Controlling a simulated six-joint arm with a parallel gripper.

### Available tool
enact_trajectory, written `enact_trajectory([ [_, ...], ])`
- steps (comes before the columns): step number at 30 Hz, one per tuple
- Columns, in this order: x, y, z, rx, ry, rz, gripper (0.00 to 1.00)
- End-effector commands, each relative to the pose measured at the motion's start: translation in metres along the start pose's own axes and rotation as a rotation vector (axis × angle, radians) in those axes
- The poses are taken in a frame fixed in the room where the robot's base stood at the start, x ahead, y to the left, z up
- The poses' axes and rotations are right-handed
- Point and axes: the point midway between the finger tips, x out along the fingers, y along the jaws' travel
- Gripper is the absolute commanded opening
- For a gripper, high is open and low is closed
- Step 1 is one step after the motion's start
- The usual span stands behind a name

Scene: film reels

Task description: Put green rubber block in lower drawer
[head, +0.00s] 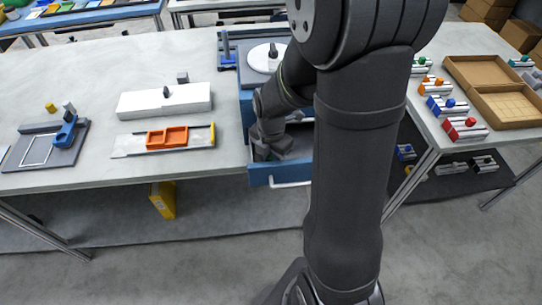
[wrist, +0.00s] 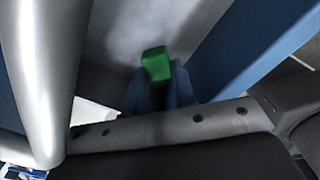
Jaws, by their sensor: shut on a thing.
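The green rubber block (wrist: 156,63) shows in the wrist view at the tips of my gripper (wrist: 158,84), which is shut on it. In the head view my gripper (head: 268,152) points down into the open lower drawer (head: 262,176), whose blue front and pale handle face the near side. The wrist view shows the grey drawer floor beyond the block and a blue drawer wall (wrist: 255,40) to the right. The block appears inside the drawer's outline; I cannot tell whether it touches the floor. My arm hides the drawer's right part in the head view.
A large silver bar (wrist: 45,75) is close to the wrist camera at the left. The blue cabinet (head: 246,108) carries a white reel (head: 262,60) on top. A white box (head: 165,101) and an orange-framed tool (head: 167,138) lie left on the table.

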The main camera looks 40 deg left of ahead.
Motion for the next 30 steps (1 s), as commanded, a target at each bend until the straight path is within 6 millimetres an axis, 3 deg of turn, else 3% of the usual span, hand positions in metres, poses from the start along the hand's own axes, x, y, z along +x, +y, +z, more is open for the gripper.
enact_trajectory([
  [12, 0.011, -0.001, -0.001, 0.0, 0.002, -0.002, 0.03],
  [13, 0.011, -0.001, -0.001, 0.0, 0.002, -0.003, 0.28],
  [14, 0.011, -0.001, -0.001, 0.0, 0.003, -0.003, 0.34],
  [24, 0.011, -0.002, -0.002, 0.0, 0.007, -0.008, 0.34],
  [30, -0.012, -0.001, -0.001, 0.0, 0.003, -0.002, 0.34],
])
